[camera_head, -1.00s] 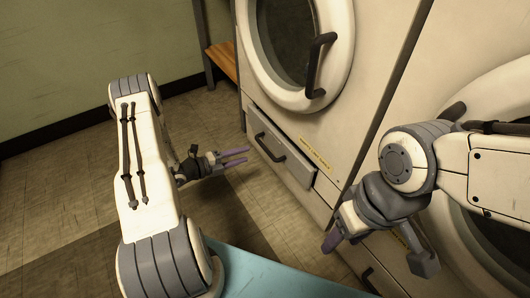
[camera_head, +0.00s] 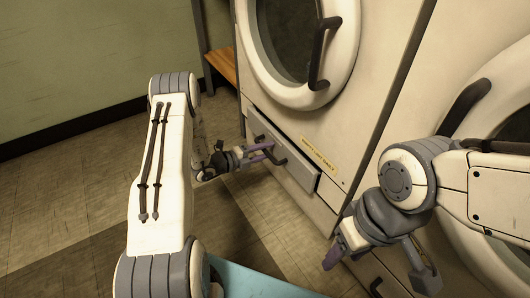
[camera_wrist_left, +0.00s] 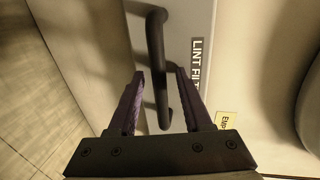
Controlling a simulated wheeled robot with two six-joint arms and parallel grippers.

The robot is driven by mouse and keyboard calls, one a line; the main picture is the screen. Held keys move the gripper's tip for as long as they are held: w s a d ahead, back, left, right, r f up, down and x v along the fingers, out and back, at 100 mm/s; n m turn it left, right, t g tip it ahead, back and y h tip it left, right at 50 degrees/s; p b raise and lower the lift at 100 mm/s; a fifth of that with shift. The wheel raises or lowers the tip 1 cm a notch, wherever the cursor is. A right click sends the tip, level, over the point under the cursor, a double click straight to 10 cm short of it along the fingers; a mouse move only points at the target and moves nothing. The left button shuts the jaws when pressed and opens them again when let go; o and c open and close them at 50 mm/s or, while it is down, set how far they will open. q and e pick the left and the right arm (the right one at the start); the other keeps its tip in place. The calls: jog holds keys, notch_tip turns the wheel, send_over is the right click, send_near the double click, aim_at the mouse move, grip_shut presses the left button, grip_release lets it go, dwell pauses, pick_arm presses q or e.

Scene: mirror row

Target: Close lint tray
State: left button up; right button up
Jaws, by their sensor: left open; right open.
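The lint tray (camera_head: 297,168) is a pale drawer front low on the left machine, with a dark bar handle. In the head view it stands slightly proud of the machine's face. The tray front (camera_wrist_left: 190,25) with its "LINT FIL..." lettering also shows in the left wrist view. My left gripper (camera_head: 270,151) is open at the handle. In the left wrist view the handle (camera_wrist_left: 157,65) lies between the two purple fingers, and I cannot tell whether they touch it. My right gripper (camera_head: 340,252) is open and empty in front of the right machine's lower part.
The left machine's round door (camera_head: 345,50) is above the tray. A second machine with a round door (camera_head: 510,110) stands at the right. A wooden bench (camera_head: 222,62) is at the back left. The tiled floor (camera_head: 60,215) at left is clear.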

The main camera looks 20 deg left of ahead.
pick_arm(q)
grip_shut()
dwell(1.3)
